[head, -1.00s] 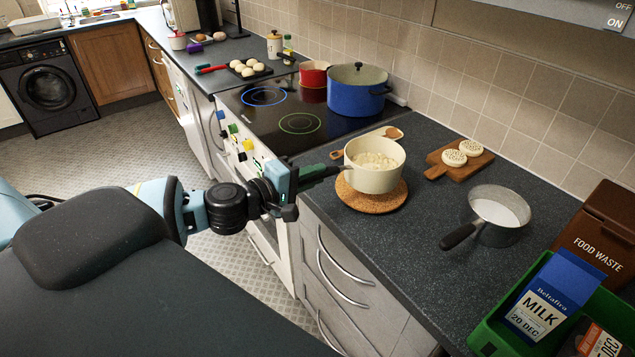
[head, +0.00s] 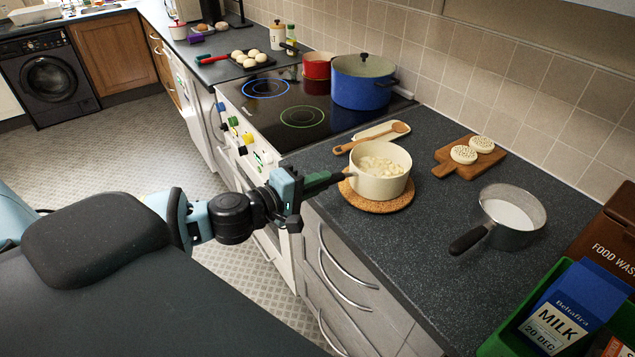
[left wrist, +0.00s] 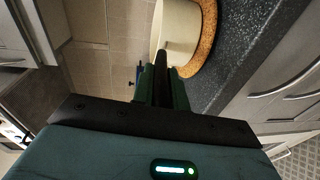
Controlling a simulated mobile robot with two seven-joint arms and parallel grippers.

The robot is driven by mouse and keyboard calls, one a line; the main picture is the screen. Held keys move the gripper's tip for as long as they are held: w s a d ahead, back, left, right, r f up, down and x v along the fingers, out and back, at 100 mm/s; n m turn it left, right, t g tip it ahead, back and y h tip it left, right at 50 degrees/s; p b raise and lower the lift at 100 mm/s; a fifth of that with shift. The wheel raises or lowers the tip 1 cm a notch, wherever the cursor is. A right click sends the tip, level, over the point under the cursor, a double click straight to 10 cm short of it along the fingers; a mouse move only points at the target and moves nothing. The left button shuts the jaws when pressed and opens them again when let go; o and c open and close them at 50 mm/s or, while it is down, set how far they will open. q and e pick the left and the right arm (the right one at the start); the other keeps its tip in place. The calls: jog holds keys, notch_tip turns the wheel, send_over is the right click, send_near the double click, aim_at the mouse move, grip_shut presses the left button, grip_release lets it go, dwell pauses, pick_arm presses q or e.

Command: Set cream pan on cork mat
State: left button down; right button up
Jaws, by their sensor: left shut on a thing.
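The cream pan (head: 385,186), upright with pale chunks inside, is over the round cork mat (head: 404,203) near the counter's front edge. It appears to rest on the mat, whose rim shows around its front and sides. My left gripper (head: 335,179) is shut on the pan's handle, left of the pan; the fingers hide much of the handle. In the left wrist view, the pan (left wrist: 182,28) and the mat (left wrist: 208,45) show just beyond the fingers (left wrist: 163,80). My right gripper is not in view.
Behind the pan lie a wooden spoon (head: 372,139) and its rest. To the right are a board (head: 484,164) with two crumpets, a steel saucepan (head: 513,229) and a green crate (head: 505,340). A blue pot (head: 360,85) stands on the hob. Counter right of the mat is clear.

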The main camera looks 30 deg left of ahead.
pick_arm(q)
jog(key=c, duration=1.4)
grip_release()
jog(key=shift+f, duration=0.1)
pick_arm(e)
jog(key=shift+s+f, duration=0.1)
pick_arm(q)
jog(key=shift+s, duration=0.15)
